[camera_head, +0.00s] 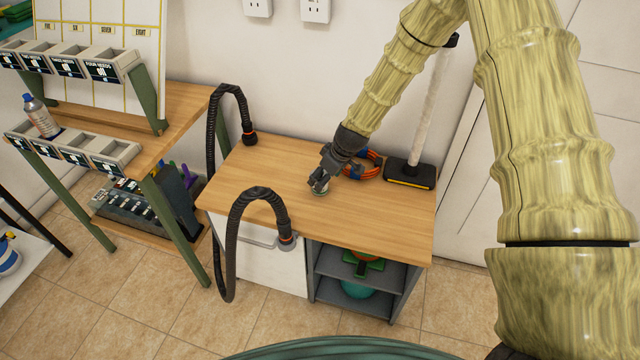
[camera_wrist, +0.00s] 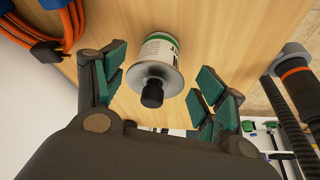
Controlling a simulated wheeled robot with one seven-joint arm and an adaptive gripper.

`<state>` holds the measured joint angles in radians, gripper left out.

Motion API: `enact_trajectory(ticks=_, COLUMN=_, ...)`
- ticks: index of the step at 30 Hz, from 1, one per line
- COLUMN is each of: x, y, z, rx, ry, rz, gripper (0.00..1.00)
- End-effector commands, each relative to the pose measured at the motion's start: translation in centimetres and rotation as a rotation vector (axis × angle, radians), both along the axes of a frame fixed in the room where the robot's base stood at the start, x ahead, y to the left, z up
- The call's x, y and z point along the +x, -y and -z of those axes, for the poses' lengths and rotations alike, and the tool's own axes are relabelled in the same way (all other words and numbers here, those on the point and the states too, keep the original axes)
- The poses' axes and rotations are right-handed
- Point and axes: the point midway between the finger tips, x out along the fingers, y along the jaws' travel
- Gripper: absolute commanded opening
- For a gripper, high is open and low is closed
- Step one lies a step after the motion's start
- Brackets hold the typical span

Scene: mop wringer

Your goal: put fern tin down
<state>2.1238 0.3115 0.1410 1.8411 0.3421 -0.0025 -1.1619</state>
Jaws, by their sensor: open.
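The fern tin (camera_wrist: 160,62) is a small round tin with a white and green label, a metal top and a black cap. In the wrist view it stands on the wooden top, between the spread green-padded fingers of my gripper (camera_wrist: 160,85), with a gap on each side. In the head view my gripper (camera_head: 320,184) is low over the cabinet's wooden top (camera_head: 240,180). Only a small part of the tin (camera_head: 320,192) shows there below the fingers. My gripper is open and touches neither side of the tin.
An orange and blue cable coil (camera_head: 364,166) lies just behind my gripper. A black-based stand with a white pole (camera_head: 410,172) is at the back right. A black hose (camera_head: 262,192) arches over the front left edge. The wooden top's front right is clear.

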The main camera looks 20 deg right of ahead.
Motion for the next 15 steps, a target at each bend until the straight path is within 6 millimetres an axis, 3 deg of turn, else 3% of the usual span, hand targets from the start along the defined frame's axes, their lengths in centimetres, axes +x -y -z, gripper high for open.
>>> enact_trajectory(ticks=15, x=1.9, y=-1.0, z=4.1, rx=0.000, ry=0.000, rz=0.001, gripper=0.71)
